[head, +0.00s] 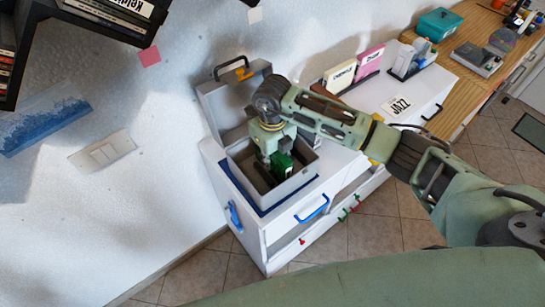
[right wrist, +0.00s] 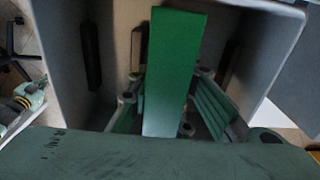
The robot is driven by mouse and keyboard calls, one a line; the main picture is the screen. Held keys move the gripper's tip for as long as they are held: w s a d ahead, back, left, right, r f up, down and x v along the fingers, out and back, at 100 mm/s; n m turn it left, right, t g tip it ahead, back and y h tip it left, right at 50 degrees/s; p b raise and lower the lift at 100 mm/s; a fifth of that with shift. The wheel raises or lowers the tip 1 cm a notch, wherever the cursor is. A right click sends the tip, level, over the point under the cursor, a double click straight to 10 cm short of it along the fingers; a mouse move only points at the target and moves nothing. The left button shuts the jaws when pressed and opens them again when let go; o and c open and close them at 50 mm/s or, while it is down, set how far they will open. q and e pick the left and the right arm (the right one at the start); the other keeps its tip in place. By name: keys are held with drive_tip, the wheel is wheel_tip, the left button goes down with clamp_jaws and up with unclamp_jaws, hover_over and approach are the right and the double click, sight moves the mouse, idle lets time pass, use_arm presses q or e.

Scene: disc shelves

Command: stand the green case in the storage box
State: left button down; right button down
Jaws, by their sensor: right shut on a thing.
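The green case (head: 283,163) is inside the grey storage box (head: 293,187), low between its walls. My right gripper (head: 274,150) reaches down into the box from above and is shut on the case. In the right wrist view the green case (right wrist: 172,70) is a long, narrow green face between the fingers of my right gripper (right wrist: 170,105). The box wall (right wrist: 62,60) rises around it, with dark upright strips inside. Whether the case touches the box floor is hidden. My left gripper is not in view.
The box's raised lid (head: 228,105) leans back by the wall. The box stands on a blue mat on a white cabinet (head: 285,227) with blue handles. To the right are a JAZZ label (head: 400,107), divider cards (head: 340,76) and a teal box (head: 439,24). A black shelf (head: 110,20) hangs upper left.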

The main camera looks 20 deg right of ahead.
drive_tip(key=c, duration=2.1)
unclamp_jaws()
drive_tip(key=shift+f, duration=0.15)
drive_tip(key=o, duration=0.5)
drive_tip(key=shift+r, duration=0.3)
drive_tip(key=shift+w+r, duration=0.1)
drive_tip(key=shift+r, duration=0.25)
wheel_tip(320, 180, up, 10)
drive_tip(key=b, duration=0.4)
drive_tip(key=shift+r, duration=0.6)
